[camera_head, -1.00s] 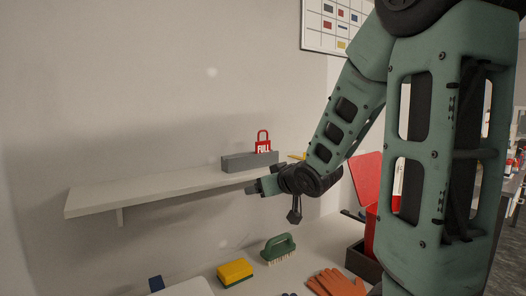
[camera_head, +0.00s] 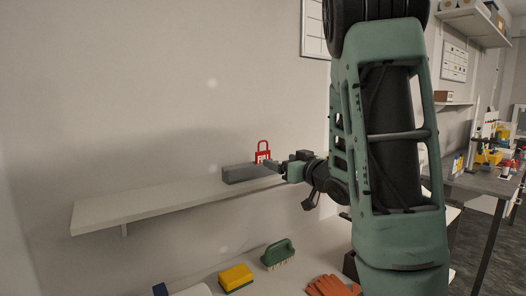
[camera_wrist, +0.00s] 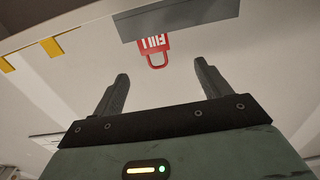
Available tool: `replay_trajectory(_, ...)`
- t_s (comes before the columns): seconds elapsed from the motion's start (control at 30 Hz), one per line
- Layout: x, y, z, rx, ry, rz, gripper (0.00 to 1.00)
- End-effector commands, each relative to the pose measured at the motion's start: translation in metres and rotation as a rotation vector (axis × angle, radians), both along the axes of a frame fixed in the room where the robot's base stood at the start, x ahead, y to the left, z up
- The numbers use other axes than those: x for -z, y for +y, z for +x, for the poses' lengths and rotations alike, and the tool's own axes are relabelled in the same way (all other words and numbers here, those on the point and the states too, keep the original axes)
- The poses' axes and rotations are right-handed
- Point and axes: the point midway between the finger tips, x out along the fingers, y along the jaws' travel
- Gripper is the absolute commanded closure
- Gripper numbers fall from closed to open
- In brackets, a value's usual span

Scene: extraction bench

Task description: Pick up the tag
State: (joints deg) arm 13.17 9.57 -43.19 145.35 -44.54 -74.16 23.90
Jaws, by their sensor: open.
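The tag (camera_head: 263,153) is red, shaped like a padlock with a loop at its top and white lettering. It stands upright at a grey block (camera_head: 240,173) on the wall shelf, its lower part hidden by the block or my gripper. In the wrist view the tag (camera_wrist: 154,50) appears upside down, beyond the fingertips and roughly midway between them. My gripper (camera_wrist: 160,78) is open and empty, apart from the tag. In the head view my gripper (camera_head: 280,168) is just right of the tag, at about the block's height.
The pale shelf (camera_head: 140,205) is bare left of the block. Below, on the bench, are a yellow sponge (camera_head: 236,277), a green brush (camera_head: 279,254) and orange gloves (camera_head: 332,286). Yellow pieces (camera_wrist: 50,47) show left in the wrist view.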

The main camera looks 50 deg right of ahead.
Motion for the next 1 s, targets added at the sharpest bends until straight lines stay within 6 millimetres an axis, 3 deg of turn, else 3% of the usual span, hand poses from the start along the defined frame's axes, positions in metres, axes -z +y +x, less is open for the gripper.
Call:
replay_trajectory(0.3,-0.003,-0.004,0.008,0.007,0.005,0.001,0.24)
replay_trajectory(0.6,-0.001,-0.017,0.063,0.003,0.002,-0.003,0.24)
replay_trajectory(1.0,0.001,-0.027,0.090,0.005,0.002,-0.003,0.24)
